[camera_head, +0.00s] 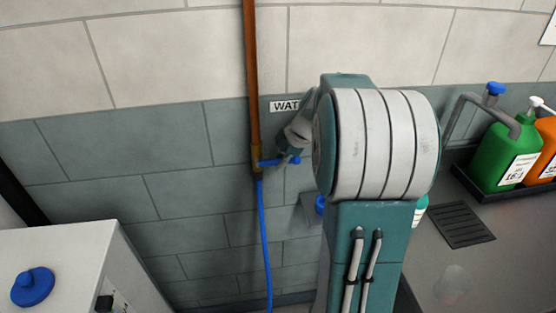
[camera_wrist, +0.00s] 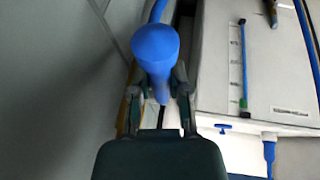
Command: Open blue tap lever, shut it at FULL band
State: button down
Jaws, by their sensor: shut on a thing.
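The blue tap lever (camera_head: 280,161) sits on a brass valve on the copper pipe (camera_head: 252,80), low on the tiled wall. In the wrist view, the lever's rounded blue end (camera_wrist: 155,48) is between my fingers. My gripper (camera_wrist: 160,92) is shut on it; in the head view my gripper (camera_head: 294,148) is partly hidden by my own arm. In the wrist view, a pale tank (camera_wrist: 280,65) carries scale marks and a thin gauge tube (camera_wrist: 242,60). The tube looks blue along its length, with a green band (camera_wrist: 243,103) at one end. Its labels are too small to read.
A blue hose (camera_head: 264,240) hangs below the valve. A white cabinet (camera_head: 70,265) with a blue cap (camera_head: 32,287) stands at lower left. Green (camera_head: 507,150) and orange (camera_head: 545,150) bottles stand in a tray on the right counter. A wall sign (camera_head: 285,106) is partly covered.

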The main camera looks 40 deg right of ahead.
jog(key=shift+d+f, duration=0.1)
jog(key=shift+f, duration=0.1)
jog(key=c, duration=0.6)
grip_release()
jog(key=shift+d, duration=0.15)
jog(key=shift+r, duration=0.1)
jog(key=shift+r, duration=0.2)
jog(key=v, duration=1.1)
jog(key=shift+s+d+r, duration=0.1)
jog(key=shift+s+d, duration=0.05)
